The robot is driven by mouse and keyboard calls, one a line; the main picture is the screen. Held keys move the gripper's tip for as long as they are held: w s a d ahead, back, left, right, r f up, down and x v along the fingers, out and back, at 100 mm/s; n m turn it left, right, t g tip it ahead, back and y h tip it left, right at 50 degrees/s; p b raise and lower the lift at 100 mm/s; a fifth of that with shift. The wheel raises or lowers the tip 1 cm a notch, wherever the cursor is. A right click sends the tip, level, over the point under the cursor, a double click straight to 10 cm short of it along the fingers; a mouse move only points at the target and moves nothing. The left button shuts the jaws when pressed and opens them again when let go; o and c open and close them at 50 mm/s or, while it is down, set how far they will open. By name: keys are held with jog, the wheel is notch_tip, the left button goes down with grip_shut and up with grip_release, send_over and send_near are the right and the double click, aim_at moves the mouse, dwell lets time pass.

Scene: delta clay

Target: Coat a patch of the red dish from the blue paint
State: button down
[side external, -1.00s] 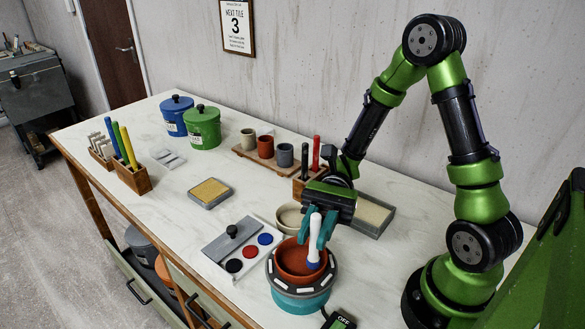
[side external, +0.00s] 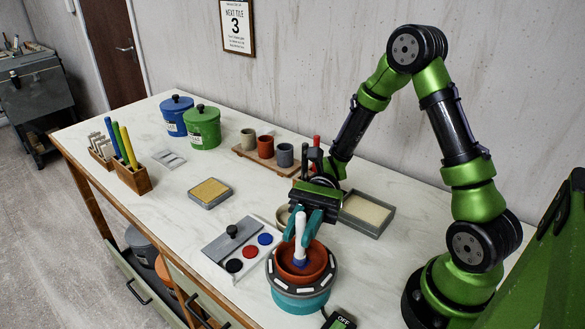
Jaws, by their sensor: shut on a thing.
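The red dish (side external: 319,266) sits on the teal and grey round turntable (side external: 301,303). My gripper (side external: 303,228) is over the dish, its teal fingers shut on a white-handled brush (side external: 300,238) held nearly upright. The brush's lower end is blue and is inside the dish, at its floor. A dark blue patch shows on the dish floor around the tip. The blue paint (side external: 265,239) is a round well in the white palette, to the left of the dish, beside red (side external: 250,252) and black (side external: 234,265) wells.
A grey lid with a black knob (side external: 232,231) covers part of the palette. A pale bowl (side external: 283,216) and a grey tray (side external: 374,228) stand behind the dish. The left tabletop has free room.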

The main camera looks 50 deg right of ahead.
jog(key=shift+s, duration=1.6)
notch_tip(320, 180, up, 8)
jog(key=shift+w+r, duration=0.1)
